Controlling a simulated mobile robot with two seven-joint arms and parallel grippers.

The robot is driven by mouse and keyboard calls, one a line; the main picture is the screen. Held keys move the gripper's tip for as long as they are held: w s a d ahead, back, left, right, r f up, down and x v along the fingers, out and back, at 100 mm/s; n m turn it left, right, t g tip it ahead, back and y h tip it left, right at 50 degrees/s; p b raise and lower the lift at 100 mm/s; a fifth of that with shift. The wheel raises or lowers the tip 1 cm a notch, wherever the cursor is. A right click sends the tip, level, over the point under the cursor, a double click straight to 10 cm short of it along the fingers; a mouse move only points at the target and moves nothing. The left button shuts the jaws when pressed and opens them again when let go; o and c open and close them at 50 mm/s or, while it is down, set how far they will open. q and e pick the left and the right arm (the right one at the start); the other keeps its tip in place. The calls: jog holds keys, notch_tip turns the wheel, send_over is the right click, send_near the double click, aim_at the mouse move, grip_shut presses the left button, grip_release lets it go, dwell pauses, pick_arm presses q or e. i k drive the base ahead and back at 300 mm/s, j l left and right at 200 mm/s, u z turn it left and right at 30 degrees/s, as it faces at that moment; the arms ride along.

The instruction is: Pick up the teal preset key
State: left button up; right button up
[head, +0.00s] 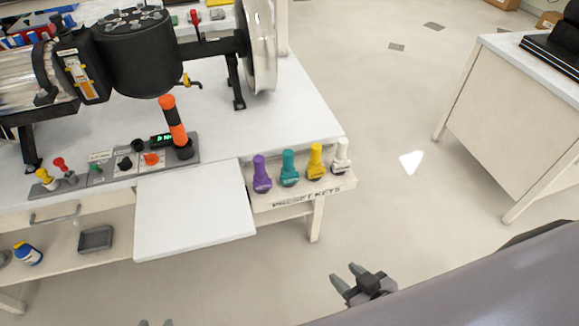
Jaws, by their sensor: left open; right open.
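The teal preset key (288,168) stands upright in the preset keys holder (292,203) at the right front corner of the workbench. It is between the purple key (261,174) and the yellow key (315,161), with a white key (341,156) at the right end. My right gripper (344,273) is open and empty, over the floor in front of the holder and apart from the keys. Only the fingertips of my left gripper (155,323) show at the bottom edge; they are apart and hold nothing visible.
A white pull-out board (193,213) juts out just left of the holder. A control panel with an orange-black lever (174,125) and a large black machine (143,52) stand behind. Lower shelf holds a grey tray (95,239). Floor to the right is clear up to another table (520,110).

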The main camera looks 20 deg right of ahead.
aim_at(290, 176)
jog(key=i+l+u, duration=0.2)
jog(key=l, duration=0.6)
jog(key=l+u, duration=0.15)
jog(key=l, duration=0.6)
jog(key=i+l+u, duration=0.1)
jog(key=l, duration=0.2)
jog(key=i+l+u, duration=0.1)
jog(key=l, duration=0.2)
jog(key=i+l+u, duration=0.1)
jog(key=l, duration=0.25)
